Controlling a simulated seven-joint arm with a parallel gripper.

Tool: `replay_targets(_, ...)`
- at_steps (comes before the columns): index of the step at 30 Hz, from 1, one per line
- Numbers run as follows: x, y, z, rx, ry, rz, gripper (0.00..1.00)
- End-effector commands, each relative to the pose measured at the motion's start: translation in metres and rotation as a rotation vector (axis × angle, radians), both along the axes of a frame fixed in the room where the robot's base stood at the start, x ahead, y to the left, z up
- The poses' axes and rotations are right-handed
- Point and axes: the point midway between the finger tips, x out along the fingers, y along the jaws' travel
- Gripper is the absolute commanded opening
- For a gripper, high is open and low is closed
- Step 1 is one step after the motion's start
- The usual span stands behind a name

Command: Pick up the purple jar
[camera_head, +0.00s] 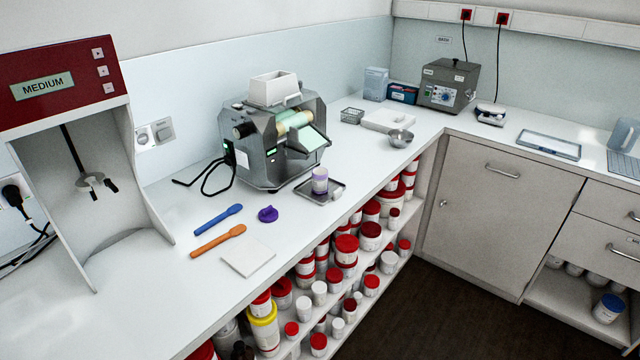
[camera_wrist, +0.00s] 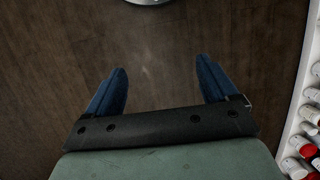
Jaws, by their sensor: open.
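The purple jar (camera_head: 320,181) is a small jar with a pale upper part and a purple band. It stands upright on a small metal tray (camera_head: 334,196) in front of the grey mill (camera_head: 275,140). A purple lid-like piece (camera_head: 268,214) lies on the counter to the left of the jar. My gripper (camera_wrist: 162,88) shows only in the wrist view. Its two blue fingers are apart with nothing between them, above the dark wooden floor. The jar is not in the wrist view.
A blue spatula (camera_head: 217,219), an orange spatula (camera_head: 217,240) and a white pad (camera_head: 248,256) lie on the counter. The red-fronted mixer (camera_head: 68,85) stands at the left. A metal bowl (camera_head: 400,138) sits behind the jar to the right. Shelves below hold several red-lidded tubs (camera_head: 346,249).

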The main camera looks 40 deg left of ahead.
Motion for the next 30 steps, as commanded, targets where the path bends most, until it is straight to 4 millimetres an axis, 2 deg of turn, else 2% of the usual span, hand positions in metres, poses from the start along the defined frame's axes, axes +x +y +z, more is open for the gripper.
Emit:
replay_targets(1,0.016,0.001,0.009,0.001,-0.028,0.004,0.86)
replay_targets(11,0.108,0.019,0.069,0.029,-0.184,0.062,0.86)
replay_targets(17,0.169,0.05,0.11,0.073,-0.269,0.152,0.86)
replay_targets(23,0.233,0.106,0.156,0.141,-0.343,0.301,0.86)
replay_targets(26,0.265,0.147,0.182,0.186,-0.376,0.401,0.86)
replay_targets(29,0.294,0.196,0.211,0.239,-0.407,0.517,0.86)
replay_targets(30,0.305,0.217,0.225,0.263,-0.419,0.566,0.86)
